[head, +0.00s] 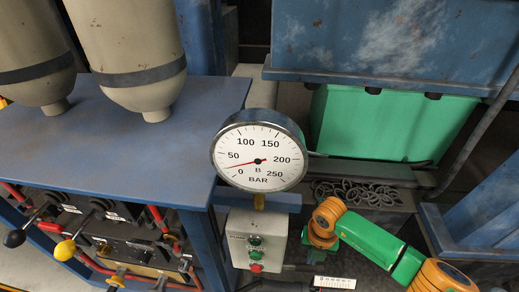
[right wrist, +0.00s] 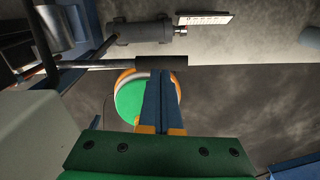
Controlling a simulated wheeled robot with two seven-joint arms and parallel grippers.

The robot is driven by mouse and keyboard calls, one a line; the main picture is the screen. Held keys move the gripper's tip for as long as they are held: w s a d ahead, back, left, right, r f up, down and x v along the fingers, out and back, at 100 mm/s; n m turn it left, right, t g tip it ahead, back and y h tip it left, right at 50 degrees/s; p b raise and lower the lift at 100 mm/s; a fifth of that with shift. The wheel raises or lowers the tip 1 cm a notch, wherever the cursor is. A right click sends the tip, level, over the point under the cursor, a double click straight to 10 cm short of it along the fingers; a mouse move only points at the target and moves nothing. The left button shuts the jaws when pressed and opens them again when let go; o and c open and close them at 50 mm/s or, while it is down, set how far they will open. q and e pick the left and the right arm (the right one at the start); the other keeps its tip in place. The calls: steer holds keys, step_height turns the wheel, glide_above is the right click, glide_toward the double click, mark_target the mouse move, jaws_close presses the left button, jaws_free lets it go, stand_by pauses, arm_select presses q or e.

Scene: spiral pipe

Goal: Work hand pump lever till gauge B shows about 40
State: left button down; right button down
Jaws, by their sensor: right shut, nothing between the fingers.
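Gauge B (head: 259,155) is a round white dial, marked BAR, in a metal rim. Its red needle points left, between 0 and 50. My right arm shows at the lower right in the head view, but its fingers are not clear there. In the right wrist view my right gripper (right wrist: 160,72) is shut and empty. Its blue fingertips are at a dark grip (right wrist: 150,62) on a metal rod (right wrist: 95,65), which looks like the pump lever. Whether they touch is unclear. A dark cylinder (right wrist: 140,32) lies beyond it. My left gripper is out of view.
A control box (head: 255,240) with green and red buttons stands below the gauge. A white label plate (head: 334,282) is at the bottom edge. A green box (head: 390,130) stands behind. A blue bench (head: 130,155) is left.

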mark_target(309, 267)
steer(key=shift+f+b, duration=3)
steer(key=shift+f, duration=0.5)
steer(key=shift+r, duration=0.1)
steer(key=f+b, duration=0.2)
steer(key=f, duration=0.1)
steer(key=shift+a+b, duration=0.2)
steer(key=shift+b, duration=0.1)
steer(key=shift+r, duration=0.1)
step_height(309, 267, up, 10)
steer(key=p, duration=0.9)
steer(key=shift+d+p, duration=0.15)
steer(key=shift+p, duration=0.25)
steer(key=shift+f, duration=0.2)
